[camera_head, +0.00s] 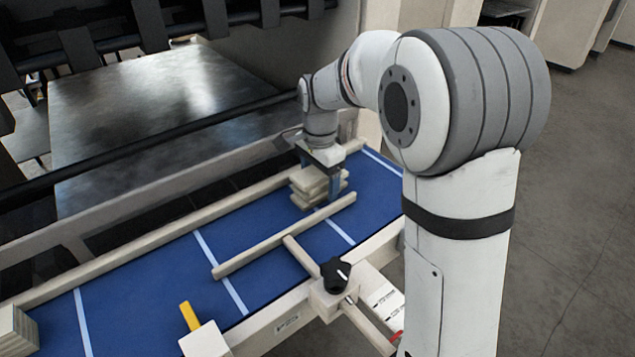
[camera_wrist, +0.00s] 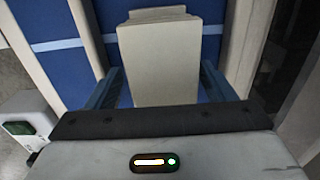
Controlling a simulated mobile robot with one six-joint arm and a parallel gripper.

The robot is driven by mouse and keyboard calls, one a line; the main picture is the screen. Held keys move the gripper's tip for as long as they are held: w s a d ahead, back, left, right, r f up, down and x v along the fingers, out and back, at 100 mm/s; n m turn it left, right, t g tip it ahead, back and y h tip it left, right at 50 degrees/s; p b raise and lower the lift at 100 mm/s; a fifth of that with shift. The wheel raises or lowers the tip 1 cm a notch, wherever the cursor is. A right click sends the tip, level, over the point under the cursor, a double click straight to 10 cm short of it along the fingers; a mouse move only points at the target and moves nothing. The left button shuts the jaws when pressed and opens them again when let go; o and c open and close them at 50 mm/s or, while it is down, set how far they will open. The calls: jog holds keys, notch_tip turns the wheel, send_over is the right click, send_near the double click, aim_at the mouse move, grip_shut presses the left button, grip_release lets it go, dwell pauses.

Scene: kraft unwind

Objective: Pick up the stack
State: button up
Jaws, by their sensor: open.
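The stack (camera_head: 312,190) is a small pile of flat cream-coloured pieces on the blue conveyor belt, seen under the end of my arm in the head view. Its layers are slightly offset from each other. In the wrist view the stack (camera_wrist: 159,62) fills the middle, with its broad top face toward the camera. My gripper (camera_wrist: 158,88) is open, with one blue finger on each side of the stack. A narrow gap seems to show on both sides. In the head view my gripper (camera_head: 325,180) is at the stack, and part of its fingers is hidden.
The blue belt (camera_head: 150,290) has white cross lines and cream side rails. A guide bar (camera_head: 285,235) with a black knob (camera_head: 335,273) lies close in front of the stack. Another stack (camera_head: 14,330) stands at the far left. A yellow piece (camera_head: 189,316) sticks up at the front edge.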

jog(key=shift+c, duration=0.2)
jog(key=c, duration=1)
jog(key=shift+r, duration=0.15)
